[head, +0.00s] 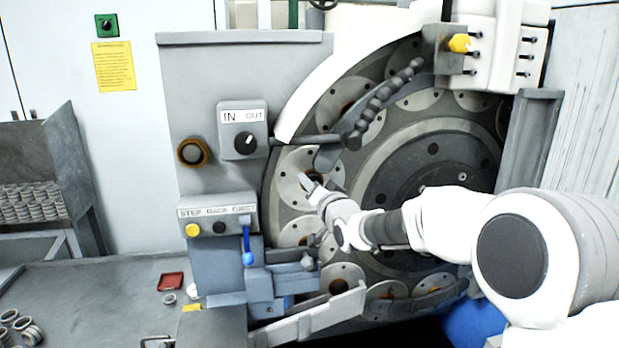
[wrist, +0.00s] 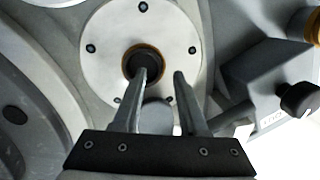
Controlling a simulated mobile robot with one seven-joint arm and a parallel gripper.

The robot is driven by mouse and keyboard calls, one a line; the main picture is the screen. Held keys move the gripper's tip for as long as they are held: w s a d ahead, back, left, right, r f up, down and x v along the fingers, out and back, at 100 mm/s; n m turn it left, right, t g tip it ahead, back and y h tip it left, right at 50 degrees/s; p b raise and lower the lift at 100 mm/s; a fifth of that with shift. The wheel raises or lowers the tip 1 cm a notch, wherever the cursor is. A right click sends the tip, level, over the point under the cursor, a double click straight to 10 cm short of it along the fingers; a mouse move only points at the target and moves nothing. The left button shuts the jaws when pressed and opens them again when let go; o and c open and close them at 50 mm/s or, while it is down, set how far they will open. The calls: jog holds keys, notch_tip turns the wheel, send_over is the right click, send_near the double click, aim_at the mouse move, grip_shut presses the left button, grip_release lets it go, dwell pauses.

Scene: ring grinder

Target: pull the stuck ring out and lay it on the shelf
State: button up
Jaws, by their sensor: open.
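The stuck ring (wrist: 127,66) shows in the wrist view as a thin orange-brown ring around a dark centre, in the middle of a pale round disc (wrist: 105,30) with small bolt holes. My gripper (wrist: 164,76) is open, with its fingers in front of the disc. I cannot tell whether either touches. In the head view my gripper (head: 307,183) hides most of that disc's centre. A flat grey surface (head: 90,290) at lower left may be the shelf.
Loose metal rings (head: 22,328), a red tray (head: 171,281) and a small ring (head: 169,299) lie on the grey surface, which is otherwise mostly clear. The IN/OUT switch box (head: 243,130) and button panel (head: 217,213) stand left of the wheel. A knobbly grey hose (head: 385,100) hangs above my gripper.

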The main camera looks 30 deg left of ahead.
jog(key=shift+w+a, duration=0.45)
jog(key=shift+a, duration=0.1)
grip_shut()
jog(key=shift+r, duration=0.15)
dwell(1.1)
jog(key=shift+s+d+b, duration=0.3)
jog(key=shift+d, duration=0.05)
jog(key=shift+s+d, duration=0.2)
jog(key=shift+s, duration=0.05)
jog(key=shift+s+b, duration=0.1)
jog(key=shift+b, duration=0.2)
jog(key=shift+s+d, duration=0.25)
